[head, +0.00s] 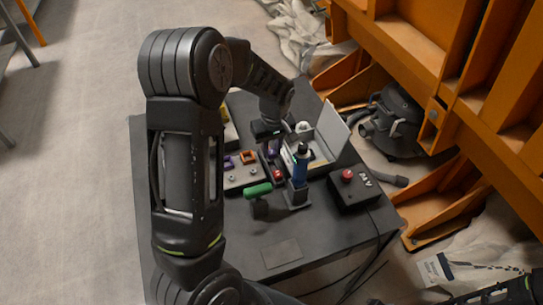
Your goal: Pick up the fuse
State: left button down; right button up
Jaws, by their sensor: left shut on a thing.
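My left arm rises from the bottom, bends over and reaches down to the table (235,270). My left gripper (271,143) is at its end, pointing down over the back middle of the table, beside an open white box (318,154). It is shut on a small purple thing (272,153), which I take to be the fuse. The thing is partly hidden and too small to make out clearly. My right gripper does not show.
A blue bottle-like thing (300,170) stands in a dark holder. A green-handled tool (258,190) and a black box with a red button (347,175) are nearby. The table's front is mostly clear.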

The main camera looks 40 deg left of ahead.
aim_at(271, 152)
pick_arm(q)
notch_tip(271, 152, up, 6)
jog(key=shift+r+b, duration=0.15)
jog(key=shift+b, duration=0.15)
dwell(0.5)
